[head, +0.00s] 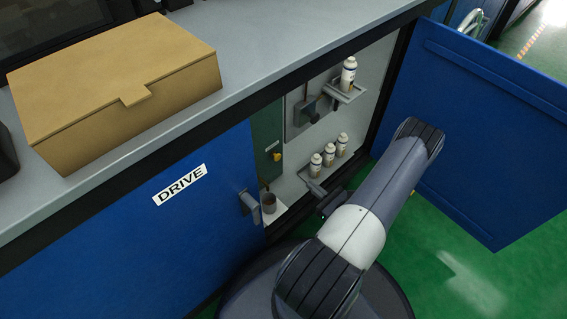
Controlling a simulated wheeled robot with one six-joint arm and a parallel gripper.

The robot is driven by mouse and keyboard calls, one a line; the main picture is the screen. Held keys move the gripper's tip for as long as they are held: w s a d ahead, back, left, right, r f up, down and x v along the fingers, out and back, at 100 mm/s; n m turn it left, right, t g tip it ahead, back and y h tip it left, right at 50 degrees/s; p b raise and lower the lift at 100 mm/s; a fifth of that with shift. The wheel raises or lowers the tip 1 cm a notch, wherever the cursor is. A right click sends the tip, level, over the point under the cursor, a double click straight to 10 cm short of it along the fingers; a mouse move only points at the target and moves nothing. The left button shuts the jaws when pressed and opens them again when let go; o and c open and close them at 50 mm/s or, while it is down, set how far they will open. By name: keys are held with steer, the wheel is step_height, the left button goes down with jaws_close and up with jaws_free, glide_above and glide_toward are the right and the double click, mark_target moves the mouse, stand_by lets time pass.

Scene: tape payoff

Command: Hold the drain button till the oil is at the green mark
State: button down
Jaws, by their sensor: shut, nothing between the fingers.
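A small yellow knob or button (277,156) sits on the narrow green panel (265,128) inside the open cabinet, below a small label too small to read. I cannot tell whether it is the drain button. A small brownish-grey cup (268,203) stands on a pale ledge below it. No oil level or green mark can be made out. My arm crosses the lower right of the head view, in front of the cabinet opening. My gripper's fingers cannot be made out; the arm hides part of the opening.
Several white bottles stand on a lower shelf, and one bottle (348,73) on an upper shelf. A blue door (497,130) stands open at the right. A grey handle (249,204) juts from the DRIVE panel (130,235). A cardboard box (120,85) sits on the counter.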

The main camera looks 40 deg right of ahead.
mark_target(279, 158)
steer(key=shift+w, duration=0.1)
steer(key=w+b, duration=0.1)
steer(key=w, duration=0.3)
steer(key=w+a+b, duration=0.1)
steer(key=w, duration=0.3)
steer(key=w+a+b, duration=0.1)
steer(key=w+b, duration=0.1)
steer(key=w, duration=0.3)
steer(key=shift+w, duration=0.35)
